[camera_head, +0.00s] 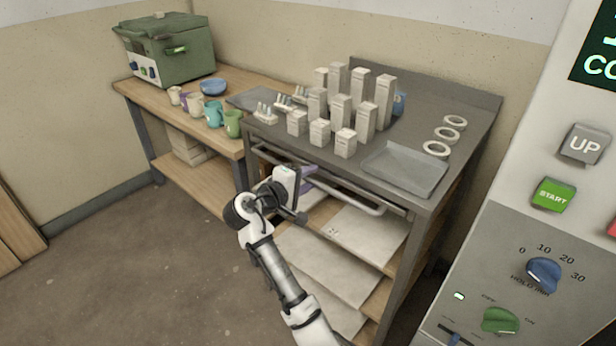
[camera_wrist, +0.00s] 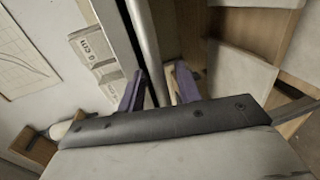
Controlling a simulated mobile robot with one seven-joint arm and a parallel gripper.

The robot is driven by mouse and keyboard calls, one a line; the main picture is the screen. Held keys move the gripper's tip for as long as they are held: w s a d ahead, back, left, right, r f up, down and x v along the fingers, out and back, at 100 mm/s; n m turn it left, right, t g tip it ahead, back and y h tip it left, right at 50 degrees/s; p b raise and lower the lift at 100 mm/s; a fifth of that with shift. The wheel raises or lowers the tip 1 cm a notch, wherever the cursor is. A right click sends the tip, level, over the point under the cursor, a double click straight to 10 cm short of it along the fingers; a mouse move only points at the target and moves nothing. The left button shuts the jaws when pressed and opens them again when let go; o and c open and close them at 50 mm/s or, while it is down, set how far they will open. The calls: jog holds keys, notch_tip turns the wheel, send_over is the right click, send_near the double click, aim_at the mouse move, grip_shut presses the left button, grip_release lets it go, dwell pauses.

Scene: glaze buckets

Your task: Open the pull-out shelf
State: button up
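The pull-out shelf sits under the top of the dark metal table. Its long light-grey bar handle (camera_head: 358,199) runs along the front, and the shelf looks pushed in. My gripper (camera_head: 306,178) is at the handle, left of its middle, and partly hides it. In the wrist view the purple fingers of my gripper (camera_wrist: 159,88) stand apart. The handle bar (camera_wrist: 147,45) passes between them, with a gap visible beside it. Whether either finger touches the bar I cannot tell.
Several grey-white blocks (camera_head: 341,108), a shallow tray (camera_head: 405,169) and white rings (camera_head: 436,149) are on the tabletop. Lower shelves hold pale slabs (camera_head: 360,240). A wooden bench (camera_head: 185,111) with cups stands left. A control panel (camera_head: 530,250) is close on the right. Floor in front is clear.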

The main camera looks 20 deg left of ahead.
jog(key=shift+w, duration=0.15)
grip_shut()
dwell(0.4)
